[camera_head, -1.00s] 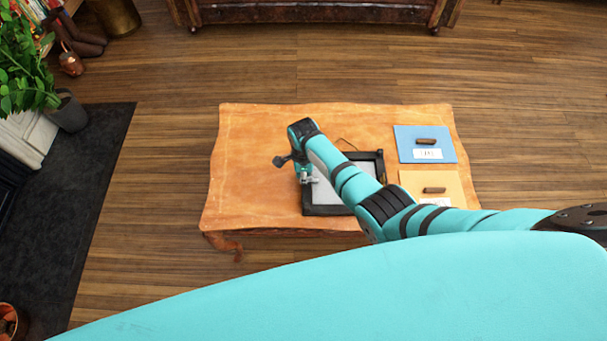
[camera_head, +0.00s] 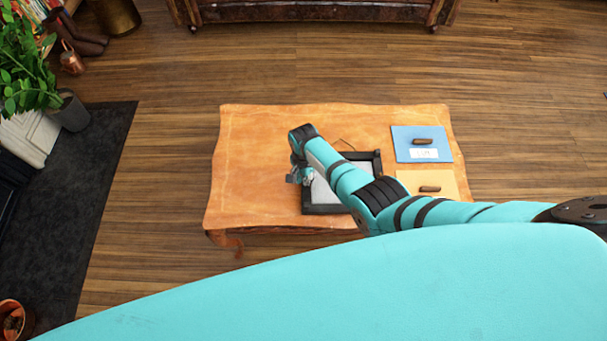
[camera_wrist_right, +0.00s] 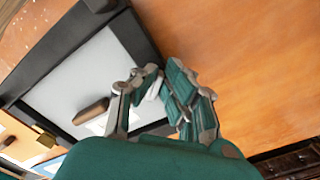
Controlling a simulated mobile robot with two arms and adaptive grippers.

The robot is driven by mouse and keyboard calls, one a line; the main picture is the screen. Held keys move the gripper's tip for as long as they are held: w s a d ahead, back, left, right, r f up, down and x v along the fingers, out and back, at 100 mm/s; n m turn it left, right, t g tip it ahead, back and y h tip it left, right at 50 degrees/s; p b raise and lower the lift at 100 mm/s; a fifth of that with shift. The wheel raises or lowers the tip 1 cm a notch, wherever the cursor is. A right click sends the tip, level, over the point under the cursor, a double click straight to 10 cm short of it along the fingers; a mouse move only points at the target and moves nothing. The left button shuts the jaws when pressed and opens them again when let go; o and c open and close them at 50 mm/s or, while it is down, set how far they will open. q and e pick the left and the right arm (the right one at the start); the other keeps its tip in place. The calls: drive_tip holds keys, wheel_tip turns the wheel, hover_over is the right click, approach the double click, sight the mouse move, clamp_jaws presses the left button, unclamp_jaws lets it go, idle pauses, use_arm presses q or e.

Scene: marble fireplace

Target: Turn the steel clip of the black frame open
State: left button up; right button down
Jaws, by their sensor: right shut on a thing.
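The black frame (camera_head: 328,210) lies on the orange wooden table with its pale back panel up, partly covered by my right arm. It also shows in the right wrist view (camera_wrist_right: 62,42), with a brown handle (camera_wrist_right: 90,110) on the panel. My right gripper (camera_head: 299,177) is at the frame's left side. In the right wrist view its fingers (camera_wrist_right: 166,86) are closed at the frame's edge on a small light grey piece, apparently the steel clip (camera_wrist_right: 153,88). The fingers hide most of it, so its angle cannot be told. My left gripper is not in view.
A blue panel (camera_head: 400,147) and a yellow panel (camera_head: 408,178), each with a brown handle, lie on the right of the table (camera_head: 240,165). A small brass-coloured piece (camera_wrist_right: 46,137) sits on another frame edge. The table's left part is clear.

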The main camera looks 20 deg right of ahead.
drive_tip(key=n, duration=0.2)
drive_tip(key=n+p, duration=0.1)
drive_tip(key=n, duration=0.1)
drive_tip(key=shift+s+d+n, duration=0.15)
drive_tip(key=shift+s+n, duration=0.05)
drive_tip(key=shift+n, duration=0.1)
drive_tip(key=n, duration=0.4)
drive_tip(key=shift+s+d+n, duration=0.1)
drive_tip(key=shift+d+n, duration=0.1)
drive_tip(key=shift+n, duration=0.1)
drive_tip(key=shift+p, duration=0.3)
drive_tip(key=c, duration=1.5)
unclamp_jaws()
drive_tip(key=shift+o, duration=0.2)
drive_tip(key=shift+r, duration=0.1)
wheel_tip(320, 180, up, 12)
